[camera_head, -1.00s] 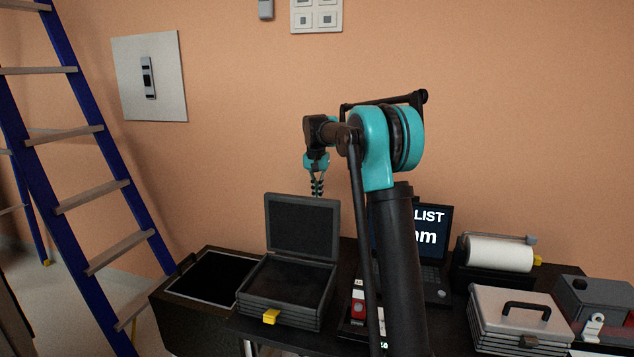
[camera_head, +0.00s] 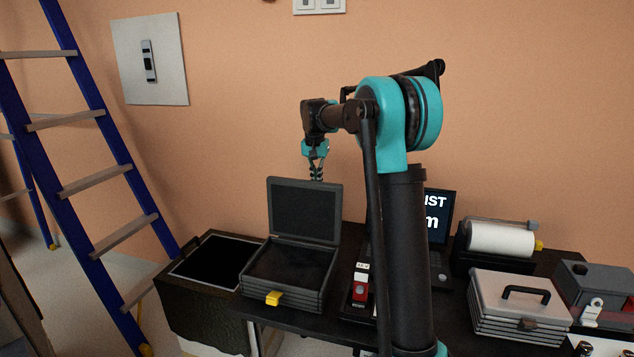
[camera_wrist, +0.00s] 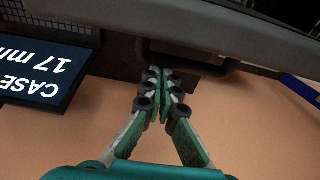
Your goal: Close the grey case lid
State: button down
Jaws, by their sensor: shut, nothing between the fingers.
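The grey case (camera_head: 285,290) stands on the dark table with its lid (camera_head: 304,209) raised upright at the back and its dark inside showing. A yellow latch (camera_head: 273,298) is on its front. My gripper (camera_head: 316,177) is shut and empty, pointing down just behind the upper edge of the lid; its tips are partly hidden by the lid. In the wrist view my gripper (camera_wrist: 162,82) has its fingers together, close to a long dark grey edge (camera_wrist: 190,28) that looks like the lid. I cannot tell whether they touch.
An open black bin (camera_head: 213,265) stands left of the case, with a blue ladder (camera_head: 85,130) farther left. A laptop screen (camera_head: 437,215), a paper roll (camera_head: 500,240) and a closed light case with a handle (camera_head: 515,300) are to the right. The wall is close behind.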

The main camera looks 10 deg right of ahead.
aim_at(309, 185)
jog(key=s+a+t, duration=0.1)
jog(key=s, duration=0.1)
jog(key=s+a+r+t+h, duration=0.1)
jog(key=s, duration=0.2)
jog(key=s+a+t, duration=0.1)
jog(key=s+t, duration=0.1)
jog(key=shift+s+a+r+h, duration=0.1)
jog(key=shift+s+r+h, duration=0.2)
jog(key=shift+r, duration=0.1)
jog(key=s+a+f+t+h, duration=0.1)
jog(key=s+a+f+t, duration=0.2)
jog(key=s, duration=0.6)
jog(key=s+a+f+t+h, duration=0.1)
jog(key=s+a+f+t, duration=0.2)
jog(key=s+f, duration=0.5)
jog(key=shift+s+a+f, duration=0.3)
jog(key=shift+s+a, duration=0.35)
jog(key=shift+a, duration=0.05)
jog(key=shift+r, duration=0.1)
